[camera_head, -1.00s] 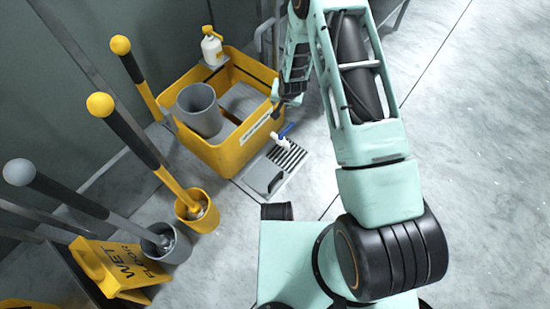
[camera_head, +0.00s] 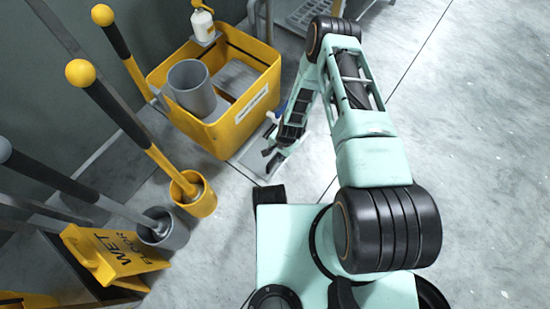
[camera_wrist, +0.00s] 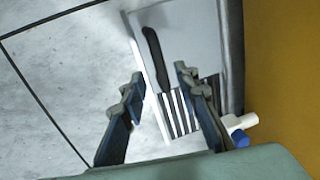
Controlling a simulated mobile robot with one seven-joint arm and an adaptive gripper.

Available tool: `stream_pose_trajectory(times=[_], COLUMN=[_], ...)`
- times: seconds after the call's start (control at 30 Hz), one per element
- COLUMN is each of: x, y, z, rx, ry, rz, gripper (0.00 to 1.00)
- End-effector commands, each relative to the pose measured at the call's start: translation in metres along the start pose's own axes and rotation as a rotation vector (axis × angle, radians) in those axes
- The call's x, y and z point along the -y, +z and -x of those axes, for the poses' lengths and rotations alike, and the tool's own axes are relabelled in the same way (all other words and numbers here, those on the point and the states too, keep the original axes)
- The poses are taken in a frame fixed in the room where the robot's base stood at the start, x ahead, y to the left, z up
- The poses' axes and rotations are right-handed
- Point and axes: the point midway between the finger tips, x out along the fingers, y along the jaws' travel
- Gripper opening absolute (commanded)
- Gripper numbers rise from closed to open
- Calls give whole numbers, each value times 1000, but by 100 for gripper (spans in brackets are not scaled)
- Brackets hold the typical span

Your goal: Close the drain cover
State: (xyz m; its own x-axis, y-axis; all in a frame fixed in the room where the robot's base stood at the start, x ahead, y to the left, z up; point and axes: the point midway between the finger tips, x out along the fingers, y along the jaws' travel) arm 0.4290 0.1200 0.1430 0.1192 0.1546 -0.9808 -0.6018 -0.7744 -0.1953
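The drain (camera_head: 246,165) is a pale rectangular frame in the floor beside the yellow tub, partly hidden by my arm in the head view. In the wrist view, its flat light-grey cover plate (camera_wrist: 190,35) carries a dark, elongated handle-like part (camera_wrist: 155,60). Dark and light grate slats (camera_wrist: 178,112) show uncovered beside the plate. My gripper (camera_wrist: 159,77) is open, its two fingers apart and nothing held. Its tips frame the dark part in the picture; I cannot tell whether they touch it. In the head view my gripper (camera_head: 272,158) points down over the drain.
The yellow tub (camera_head: 245,120) holds a grey bucket (camera_head: 192,88) and stands close to the drain. A white tap with a blue handle (camera_wrist: 241,138) sticks out near the right finger. Mops in buckets and a wet-floor sign (camera_head: 115,258) stand left. The floor right is clear.

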Motion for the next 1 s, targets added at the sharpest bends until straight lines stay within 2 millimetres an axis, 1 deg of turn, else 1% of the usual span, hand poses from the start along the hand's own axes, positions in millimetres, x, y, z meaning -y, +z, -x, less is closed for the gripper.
stream_pose_trajectory(times=[0.03, 0.2, 0.33, 0.6, 0.87, 1.0], x=[-1, -1, 0, 0, 0, 0], y=[0, 0, 0, 0, 0, 0], z=[-13, -32, -37, -36, -36, -36], rx=[0, 1, 0, 0, 0, 0], ry=[0, 1, 0, 0, 0, 0], rz=[1, 1, 1, 1, 1, 1], gripper=[29, 29, 29, 29, 0, 0])
